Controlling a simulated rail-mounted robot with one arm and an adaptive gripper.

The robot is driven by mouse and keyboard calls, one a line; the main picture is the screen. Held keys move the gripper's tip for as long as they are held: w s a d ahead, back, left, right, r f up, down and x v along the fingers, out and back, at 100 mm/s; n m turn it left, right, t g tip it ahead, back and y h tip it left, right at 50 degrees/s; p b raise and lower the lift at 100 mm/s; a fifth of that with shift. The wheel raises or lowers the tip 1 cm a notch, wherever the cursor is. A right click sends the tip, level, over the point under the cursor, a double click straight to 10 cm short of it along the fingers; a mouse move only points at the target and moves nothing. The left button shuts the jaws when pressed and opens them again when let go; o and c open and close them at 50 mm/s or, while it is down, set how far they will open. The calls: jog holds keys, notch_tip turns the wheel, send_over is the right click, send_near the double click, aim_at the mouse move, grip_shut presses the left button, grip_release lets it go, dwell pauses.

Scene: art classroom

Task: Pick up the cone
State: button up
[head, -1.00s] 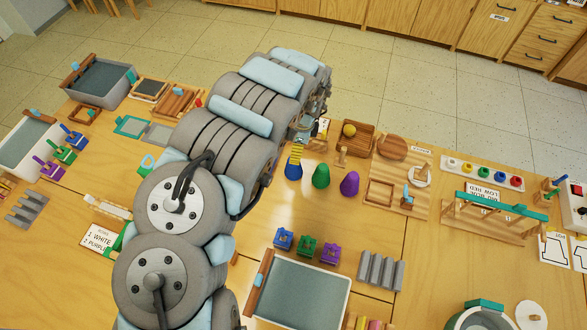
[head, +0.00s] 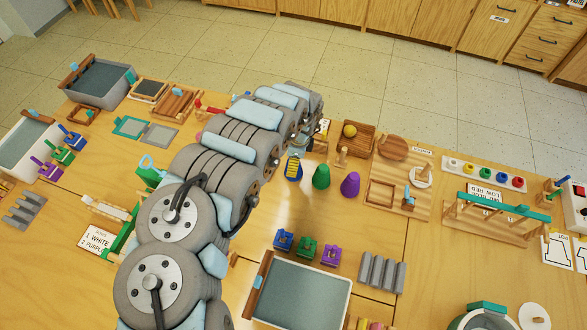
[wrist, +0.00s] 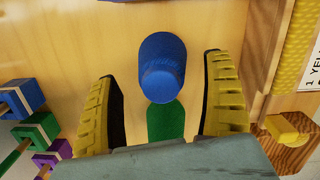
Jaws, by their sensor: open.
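Three cones stand on the wooden table in the head view: a blue cone (head: 291,178), a green cone (head: 321,176) and a purple cone (head: 350,185). My gripper (head: 294,165) is open at the blue cone, with a yellow finger covering part of it. In the wrist view, the blue cone (wrist: 162,66) lies between the two yellow fingers of my gripper (wrist: 162,90), with visible gaps on both sides. The green cone (wrist: 165,122) shows behind it, partly hidden by my gripper's body. The purple cone cannot be made out there.
Blue (head: 284,239), green (head: 307,247) and purple (head: 331,254) block-like pieces stand in front of the cones. A grey basin (head: 300,296) is at front. Table between cones and blocks is clear.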

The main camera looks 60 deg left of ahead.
jog(key=shift+s+a+f, duration=0.1)
jog(key=shift+s+f, duration=0.05)
jog(key=shift+f, duration=1)
jog(key=c, duration=1.4)
